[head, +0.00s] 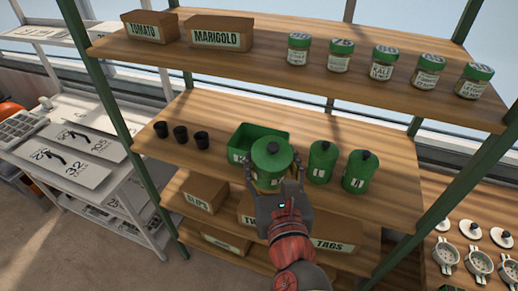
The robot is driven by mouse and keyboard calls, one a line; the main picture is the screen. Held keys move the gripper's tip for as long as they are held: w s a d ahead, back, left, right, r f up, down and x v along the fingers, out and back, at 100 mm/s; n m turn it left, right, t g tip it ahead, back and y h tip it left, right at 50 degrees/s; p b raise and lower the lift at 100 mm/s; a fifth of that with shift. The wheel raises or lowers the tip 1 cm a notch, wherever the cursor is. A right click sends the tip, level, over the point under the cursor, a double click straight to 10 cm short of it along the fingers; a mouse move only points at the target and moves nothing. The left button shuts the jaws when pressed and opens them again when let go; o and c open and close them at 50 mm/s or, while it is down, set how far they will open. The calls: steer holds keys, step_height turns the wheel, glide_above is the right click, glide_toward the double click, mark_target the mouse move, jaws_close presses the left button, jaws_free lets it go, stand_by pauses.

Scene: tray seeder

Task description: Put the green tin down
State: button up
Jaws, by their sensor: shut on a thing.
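My gripper (277,183) is shut on a green tin (271,160) with a black knob on its lid and a pale label. The tin is upright and shows over the front part of the middle wooden shelf (365,137). It hides part of a green open tray (245,135) behind it. I cannot tell whether the tin's base touches the shelf.
The upper shelf (265,58) holds boxes and several green-lidded jars (382,64). Boxes, including one marked TAGS (335,243), sit below. Green posts (100,85) bound the shelf. Bare wood shows at the middle shelf's right end.

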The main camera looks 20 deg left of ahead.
steer(key=shift+w+f+b, duration=0.3)
steer(key=shift+f+b, duration=0.05)
steer(key=shift+b, duration=0.15)
steer(key=r+b+x, duration=0.2)
steer(key=b+x, duration=0.1)
steer(key=x, duration=1.3)
steer(key=shift+w+a+f+b, duration=0.25)
steer(key=shift+w+f+b, duration=0.25)
steer(key=shift+f+b, duration=0.8)
steer(key=shift+w+a+f+b, duration=0.25)
steer(key=shift+w+f+b, duration=0.3)
steer(key=shift+f, duration=1.45)
steer(key=shift+w+a+f+b, duration=0.25)
steer(key=shift+w+f+b, duration=0.2)
steer(key=shift+f+b, duration=0.85)
steer(key=shift+w+a+f+g+h, duration=0.2)
steer(key=shift+w+f+g+h, duration=0.1)
steer(key=shift+w+g, duration=0.4)
steer(key=g+p, duration=0.1)
steer(key=p, duration=0.3)
steer(key=shift+w+a+r, duration=0.1)
steer(key=shift+a+r, duration=0.05)
steer(key=shift+r, duration=0.2)
steer(key=p, duration=0.2)
steer(key=shift+w+h+p, duration=0.1)
steer(key=shift+h+p, duration=0.2)
steer(key=shift+p, duration=0.1)
